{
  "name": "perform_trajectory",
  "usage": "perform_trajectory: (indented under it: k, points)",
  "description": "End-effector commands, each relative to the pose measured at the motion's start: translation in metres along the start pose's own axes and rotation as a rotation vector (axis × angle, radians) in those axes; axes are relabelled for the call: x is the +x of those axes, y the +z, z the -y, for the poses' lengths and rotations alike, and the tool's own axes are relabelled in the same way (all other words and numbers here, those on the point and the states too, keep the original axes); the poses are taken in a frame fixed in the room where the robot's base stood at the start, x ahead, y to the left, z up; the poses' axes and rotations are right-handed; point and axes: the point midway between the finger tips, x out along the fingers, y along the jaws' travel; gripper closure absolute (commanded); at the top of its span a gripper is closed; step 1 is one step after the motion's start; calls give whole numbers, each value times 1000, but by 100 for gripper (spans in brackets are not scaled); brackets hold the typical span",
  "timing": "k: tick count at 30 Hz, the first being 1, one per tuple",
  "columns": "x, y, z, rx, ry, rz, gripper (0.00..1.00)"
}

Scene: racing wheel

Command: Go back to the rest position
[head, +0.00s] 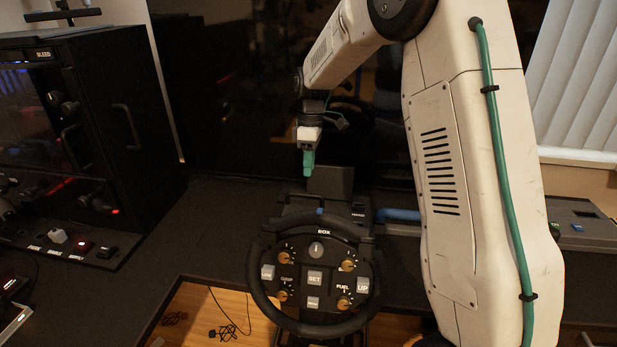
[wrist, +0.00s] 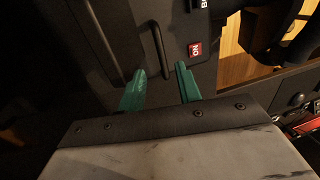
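My gripper (head: 308,170) hangs at the end of my arm in the head view, pointing down above and behind the racing wheel (head: 255,291). In the wrist view its two green fingers (wrist: 160,70) stand apart with nothing between them, so it is open and empty. The black racing wheel carries several knobs and white buttons, among them SET, UP and FUEL labels. No contact between the gripper and the wheel shows.
A dark rack with handles (head: 127,128) stands on the left, with a lit panel below it. The dark desk (head: 215,220) is bare left of the wheel. A red ON button (wrist: 195,49) shows in the wrist view. Window blinds (head: 580,85) are at right.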

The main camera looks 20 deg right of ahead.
Motion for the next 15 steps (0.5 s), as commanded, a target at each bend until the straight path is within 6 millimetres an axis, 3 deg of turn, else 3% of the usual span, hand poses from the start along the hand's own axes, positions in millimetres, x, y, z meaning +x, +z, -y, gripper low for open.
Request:
perform_trajectory:
  k: [15]
  points:
    - [-8, 0, 0, 1, -2, 1, 66]
